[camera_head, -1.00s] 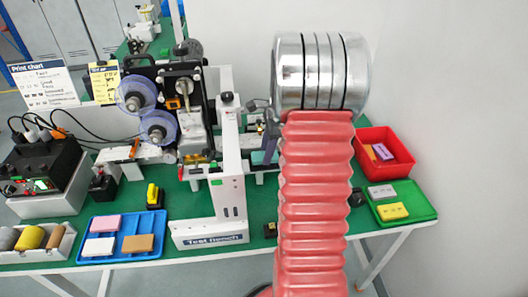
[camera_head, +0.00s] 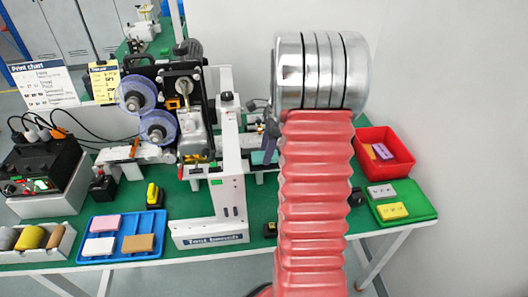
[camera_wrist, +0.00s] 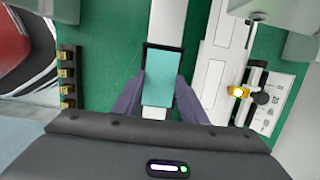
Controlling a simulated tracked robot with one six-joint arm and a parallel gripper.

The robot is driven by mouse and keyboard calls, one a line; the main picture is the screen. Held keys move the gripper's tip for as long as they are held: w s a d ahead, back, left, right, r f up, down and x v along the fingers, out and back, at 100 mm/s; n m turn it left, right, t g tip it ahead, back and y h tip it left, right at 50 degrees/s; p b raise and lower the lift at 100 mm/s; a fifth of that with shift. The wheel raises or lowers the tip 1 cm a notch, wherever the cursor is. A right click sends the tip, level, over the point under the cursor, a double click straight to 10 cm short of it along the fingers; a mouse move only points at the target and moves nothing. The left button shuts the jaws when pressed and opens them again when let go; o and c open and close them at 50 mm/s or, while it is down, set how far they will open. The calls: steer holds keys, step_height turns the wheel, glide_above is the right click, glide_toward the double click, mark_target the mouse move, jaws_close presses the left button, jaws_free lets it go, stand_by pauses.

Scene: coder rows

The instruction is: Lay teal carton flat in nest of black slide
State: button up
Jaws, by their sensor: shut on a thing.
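The teal carton (camera_wrist: 158,88) is between the two dark fingers of my gripper (camera_wrist: 158,98) in the wrist view, and the gripper is shut on it. The black slide (camera_wrist: 165,45) shows as a thin dark rim round the far end and upper sides of the carton. The carton lines up with this rim, but I cannot tell whether it rests on the nest floor or is just above it. In the head view my red arm hides most of this spot; a bit of teal (camera_head: 259,157) shows left of it.
A pale rail (camera_wrist: 170,20) runs beyond the slide. The white test bench frame (camera_head: 230,160) and the printer with blue reels (camera_head: 137,92) stand left of my arm. A red bin (camera_head: 400,165) and green tray (camera_head: 425,200) are at right, a blue tray (camera_head: 85,252) at left.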

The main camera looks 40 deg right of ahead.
steer(key=shift+f, duration=0.5)
stand_by(0.4)
steer(key=o, duration=0.8)
steer(key=shift+o, duration=0.2)
steer(key=shift+r, duration=0.15)
step_height(320, 180, up, 13)
steer(key=s+d, duration=0.1)
steer(key=d, duration=0.1)
steer(key=shift+s+d, duration=0.15)
steer(key=shift+s, duration=0.15)
steer(key=shift+s, duration=0.1)
